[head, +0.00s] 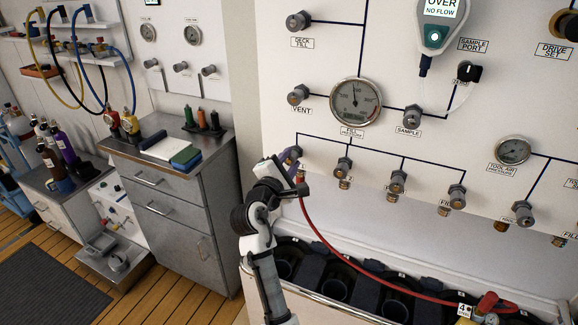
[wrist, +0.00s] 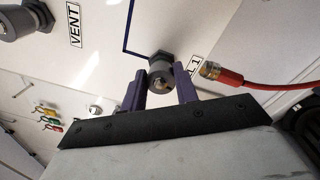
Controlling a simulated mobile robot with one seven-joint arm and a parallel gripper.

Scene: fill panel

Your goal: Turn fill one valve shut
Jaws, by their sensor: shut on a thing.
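The fill one valve is a grey round knob (wrist: 160,72) on the white panel, beside a label partly reading "L 1" in the wrist view. My gripper (wrist: 163,88) has its two purple fingers on either side of this knob, closed on it. In the head view my gripper (head: 295,157) is at the left end of the row of fill valves, and my arm hides most of the knob. A red hose (wrist: 255,84) with a brass fitting (wrist: 210,70) ends close to the knob's right in the wrist view. How far the valve is turned cannot be told.
Other fill valves (head: 343,166) continue to the right along the panel. The vent valve (head: 298,95) and fill pressure gauge (head: 355,103) are above. The red hose (head: 335,258) droops to a bottle top (head: 488,302) above a dark rack (head: 335,290). A grey cabinet (head: 165,195) stands left.

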